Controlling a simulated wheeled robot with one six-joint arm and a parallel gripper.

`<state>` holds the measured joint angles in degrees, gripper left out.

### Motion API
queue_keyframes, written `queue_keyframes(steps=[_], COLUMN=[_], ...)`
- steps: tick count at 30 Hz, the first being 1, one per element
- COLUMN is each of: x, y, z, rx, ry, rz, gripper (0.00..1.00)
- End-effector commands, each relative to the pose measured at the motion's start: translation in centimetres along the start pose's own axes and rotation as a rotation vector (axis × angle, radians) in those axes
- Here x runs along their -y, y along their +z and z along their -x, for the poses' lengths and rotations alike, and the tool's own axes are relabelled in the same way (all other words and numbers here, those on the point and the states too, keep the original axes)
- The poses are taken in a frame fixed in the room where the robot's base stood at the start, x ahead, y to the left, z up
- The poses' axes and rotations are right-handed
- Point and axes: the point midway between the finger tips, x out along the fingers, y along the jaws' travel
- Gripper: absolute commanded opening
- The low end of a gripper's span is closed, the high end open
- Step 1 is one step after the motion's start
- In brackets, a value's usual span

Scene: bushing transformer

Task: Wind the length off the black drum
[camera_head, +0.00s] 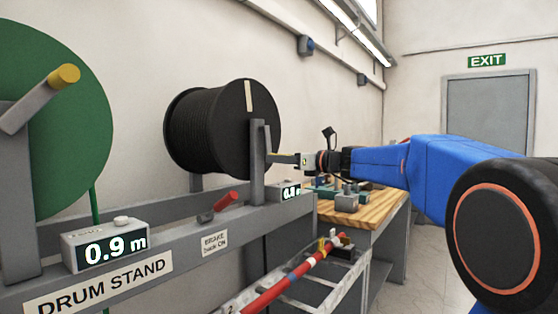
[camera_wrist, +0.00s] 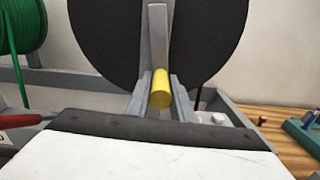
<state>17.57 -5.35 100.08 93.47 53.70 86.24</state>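The black drum (camera_head: 222,128) sits on the drum stand, its dark flange marked with a pale strip; it also shows in the wrist view (camera_wrist: 100,40). Its grey crank arm (camera_wrist: 157,40) hangs down to a yellow handle (camera_wrist: 160,88) pointing toward my wrist camera. My gripper (camera_head: 283,157) is at this handle, with a grey finger close against each side in the wrist view (camera_wrist: 160,95); it looks shut on it. The black drum's readout (camera_head: 291,192) is partly hidden and its last digit is unclear. The brake lever (camera_head: 226,201) has a red grip.
A wooden bench (camera_head: 375,212) with tools stands behind my gripper.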

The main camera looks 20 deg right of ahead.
Motion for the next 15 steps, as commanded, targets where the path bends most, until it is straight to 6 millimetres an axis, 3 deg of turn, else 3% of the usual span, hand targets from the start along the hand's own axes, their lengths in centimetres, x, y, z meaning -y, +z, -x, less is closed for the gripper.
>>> queue_keyframes(steps=[15], x=[-1.2], y=[-0.1], z=[0.1], rx=[0.001], ry=[0.001], rz=[0.001], gripper=[0.0])
